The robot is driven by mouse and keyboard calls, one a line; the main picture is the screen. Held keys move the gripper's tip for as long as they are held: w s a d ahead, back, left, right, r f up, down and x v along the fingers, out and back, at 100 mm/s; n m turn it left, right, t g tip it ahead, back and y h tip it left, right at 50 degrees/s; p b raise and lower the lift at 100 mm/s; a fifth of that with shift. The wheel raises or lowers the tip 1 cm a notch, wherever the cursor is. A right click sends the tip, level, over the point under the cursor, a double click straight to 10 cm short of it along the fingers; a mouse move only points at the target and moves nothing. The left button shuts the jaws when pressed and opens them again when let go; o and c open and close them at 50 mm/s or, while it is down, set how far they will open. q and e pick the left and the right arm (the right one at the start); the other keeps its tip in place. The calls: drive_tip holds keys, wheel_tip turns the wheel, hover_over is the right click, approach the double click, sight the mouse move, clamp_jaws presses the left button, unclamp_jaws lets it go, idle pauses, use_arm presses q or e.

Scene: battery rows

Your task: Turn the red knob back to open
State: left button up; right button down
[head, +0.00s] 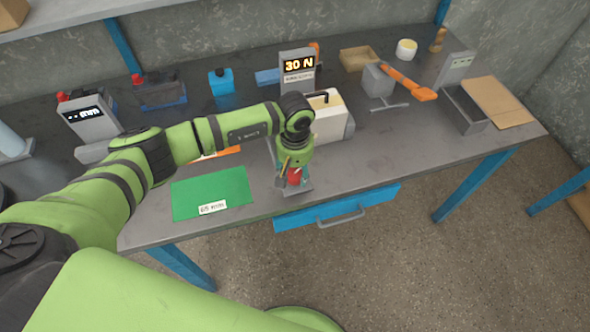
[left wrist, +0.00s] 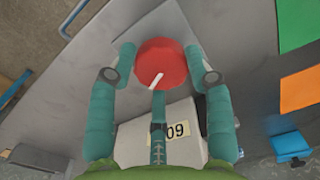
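The red knob (left wrist: 162,58) stands on a grey plate near the front edge of the bench. It has a white pointer line, which slants toward the lower left in the left wrist view. My left gripper (left wrist: 163,66) has one fingertip on each side of the knob, and both seem to touch it. In the head view the knob (head: 295,175) is partly hidden by my left gripper (head: 292,180), which points down on it. My right gripper is not in view.
A pale box with a black handle (head: 329,126) stands just behind the knob, with a "30 N" display (head: 298,66) behind it. A green mat (head: 212,190) lies to the left. An orange-handled tool (head: 408,83) lies to the right. A blue drawer (head: 337,207) hangs below the front edge.

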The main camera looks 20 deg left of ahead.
use_arm(q)
drive_tip(key=shift+s+f, duration=0.2)
